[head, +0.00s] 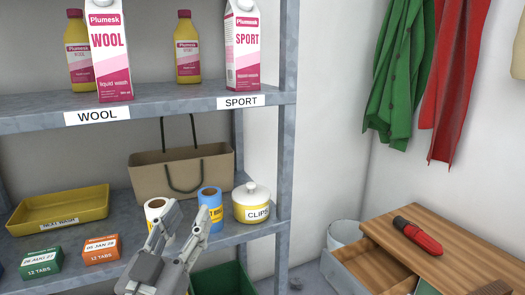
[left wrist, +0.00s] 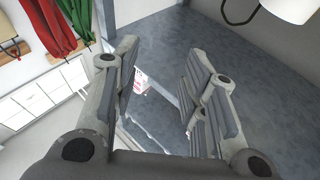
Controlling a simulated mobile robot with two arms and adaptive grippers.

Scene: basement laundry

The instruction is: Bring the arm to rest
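My left gripper (head: 190,214) is in front of the lower shelf board, its two grey fingers pointing up and spread apart. In the left wrist view the fingers (left wrist: 161,52) are also apart, with nothing held between them. I cannot tell whether the fingers touch anything there. My right gripper is not in either view.
The grey shelf (head: 262,228) also holds a lidded clips jar (head: 252,205), a tan bag (head: 180,172), a yellow tray (head: 60,209) and small boxes (head: 101,250). Cartons (head: 108,52) stand above. A green bin (head: 222,279) is below. A wooden-topped drawer unit (head: 465,252) stands at right.

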